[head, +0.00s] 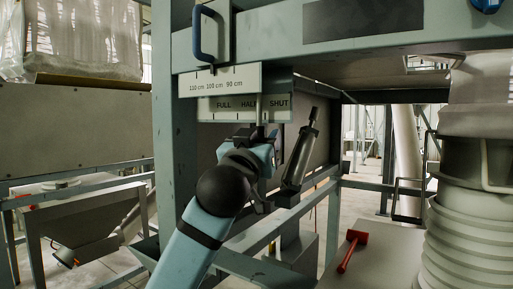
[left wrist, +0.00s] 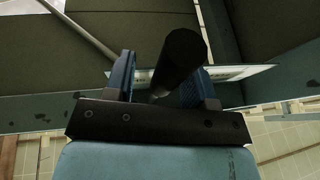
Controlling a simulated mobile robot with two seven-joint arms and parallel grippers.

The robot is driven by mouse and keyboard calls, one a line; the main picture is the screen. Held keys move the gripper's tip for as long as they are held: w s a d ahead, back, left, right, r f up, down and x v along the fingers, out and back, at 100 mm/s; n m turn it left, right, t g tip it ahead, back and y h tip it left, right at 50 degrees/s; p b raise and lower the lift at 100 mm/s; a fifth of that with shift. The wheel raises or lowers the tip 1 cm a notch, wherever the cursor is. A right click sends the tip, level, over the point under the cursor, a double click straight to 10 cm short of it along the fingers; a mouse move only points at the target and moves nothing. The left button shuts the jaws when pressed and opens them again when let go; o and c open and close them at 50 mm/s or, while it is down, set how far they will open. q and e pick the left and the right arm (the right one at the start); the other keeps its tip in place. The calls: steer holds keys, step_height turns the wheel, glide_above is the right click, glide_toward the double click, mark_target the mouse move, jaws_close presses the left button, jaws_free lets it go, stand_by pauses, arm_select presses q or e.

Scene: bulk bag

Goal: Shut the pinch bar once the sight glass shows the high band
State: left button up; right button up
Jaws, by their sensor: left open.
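A white plate marked FULL, HALF and SHUT (head: 230,104) hangs under the frame beam, below a white strip marked in cm (head: 215,80). My left gripper (head: 262,146) is just below the plate, near its SHUT end, with its fingers open. In the left wrist view a round-ended black bar (left wrist: 180,62), seemingly the pinch bar handle, stands between the open fingers (left wrist: 165,88); I cannot tell whether they touch it. A tilted dark tube-like part (head: 300,155) is right of the gripper; I cannot tell if it is the sight glass. No band is readable.
A blue handle (head: 207,38) is on the post above the strip. A red tool (head: 352,250) lies on a grey surface at lower right, beside a ribbed grey column (head: 468,235). A steel post (head: 176,130) stands left of my arm.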

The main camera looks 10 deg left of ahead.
arm_select(q)
steer(key=shift+s+a+f, duration=0.1)
steer(key=shift+s+f, duration=0.15)
steer(key=shift+s, duration=0.1)
steer(key=b+v, duration=0.4)
steer(key=v, duration=0.9)
steer(key=shift+d, duration=0.2)
steer(key=shift+r, duration=0.15)
